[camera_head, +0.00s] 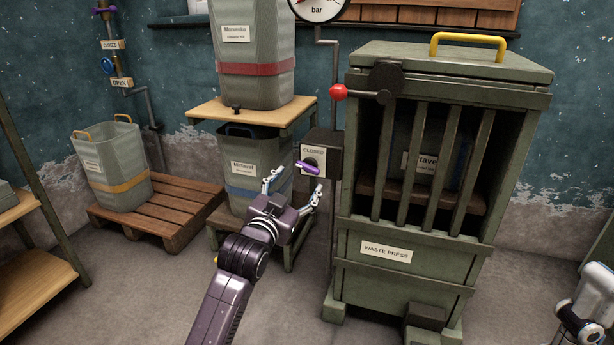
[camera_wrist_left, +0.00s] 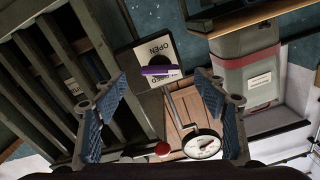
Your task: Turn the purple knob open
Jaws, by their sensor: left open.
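The purple knob (camera_head: 307,167) is a short bar on a dark box (camera_head: 334,155) left of the waste press. A CLOSED label shows above it. In the left wrist view the purple knob (camera_wrist_left: 157,71) crosses a plate (camera_wrist_left: 160,48) reading OPEN on one side, with a partly covered CLOSED on the other. My left gripper (camera_head: 294,186) is open in front of and slightly below the knob. In the left wrist view its fingers (camera_wrist_left: 155,108) stand apart with the knob visible in the gap beyond. I see no contact. A pale part at the lower right edge may be my right gripper.
The waste press (camera_head: 385,251) with vertical bars and a red-knobbed lever (camera_head: 338,92) stands close on the right. A wooden stand (camera_head: 297,108) with bins is behind left. A pallet (camera_head: 180,209) and shelf (camera_head: 38,287) are farther left. A gauge (camera_head: 318,8) hangs above.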

